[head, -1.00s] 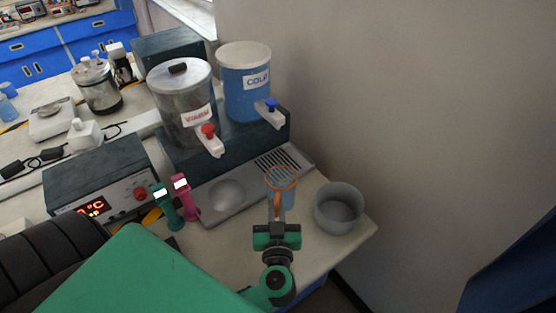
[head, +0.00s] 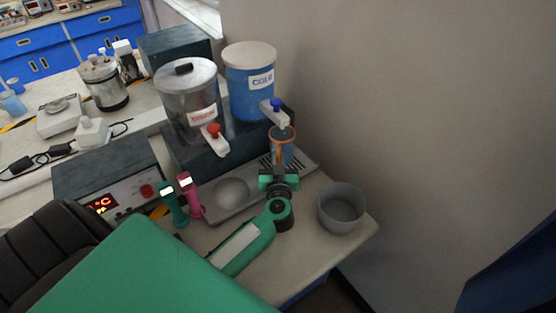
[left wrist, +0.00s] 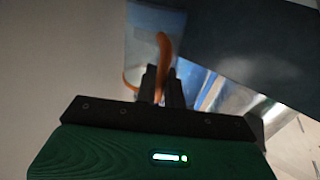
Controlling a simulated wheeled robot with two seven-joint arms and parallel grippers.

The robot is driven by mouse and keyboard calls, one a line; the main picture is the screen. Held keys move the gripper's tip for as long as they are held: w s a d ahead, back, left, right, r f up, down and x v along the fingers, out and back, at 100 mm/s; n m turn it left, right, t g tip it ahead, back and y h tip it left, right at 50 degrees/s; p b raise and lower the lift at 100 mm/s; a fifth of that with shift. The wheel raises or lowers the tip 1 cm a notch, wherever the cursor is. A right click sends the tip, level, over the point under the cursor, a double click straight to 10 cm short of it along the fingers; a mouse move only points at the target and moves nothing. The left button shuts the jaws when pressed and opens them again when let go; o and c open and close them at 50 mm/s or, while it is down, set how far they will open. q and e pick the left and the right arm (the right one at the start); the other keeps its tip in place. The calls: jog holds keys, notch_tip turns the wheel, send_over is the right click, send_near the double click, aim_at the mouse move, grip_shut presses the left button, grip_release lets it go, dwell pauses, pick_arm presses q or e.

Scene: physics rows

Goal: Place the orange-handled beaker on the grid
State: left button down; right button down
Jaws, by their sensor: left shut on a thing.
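The beaker (head: 282,154) is clear bluish with an orange rim and appears upright in the head view, just below the blue-levered tap (head: 280,112) of the COLD dispenser. My left gripper (head: 279,177) is shut on its orange handle, which shows between the fingers in the left wrist view (left wrist: 162,48). The grid (head: 300,158) is the slotted part of the metal drip tray, partly hidden behind the beaker and gripper. I cannot tell whether the beaker's bottom touches it. My right gripper is out of view.
A grey round bowl (head: 342,207) stands right of the tray near the table edge. A steel dispenser with a red tap (head: 214,136) stands left of the blue one (head: 249,85). Green and pink handled items (head: 189,194) stand left of the tray.

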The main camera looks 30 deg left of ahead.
pick_arm(q)
jog(key=shift+w+a+f, duration=0.3)
jog(key=shift+w+f, duration=0.1)
jog(key=shift+w, duration=0.05)
jog(key=shift+f, duration=0.35)
jog(key=shift+s+d, duration=0.1)
jog(key=shift+s, duration=0.05)
jog(key=shift+f, duration=0.4)
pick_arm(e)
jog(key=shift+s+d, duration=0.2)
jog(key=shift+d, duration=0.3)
pick_arm(q)
jog(key=shift+s+f, duration=0.1)
jog(key=shift+f, duration=0.1)
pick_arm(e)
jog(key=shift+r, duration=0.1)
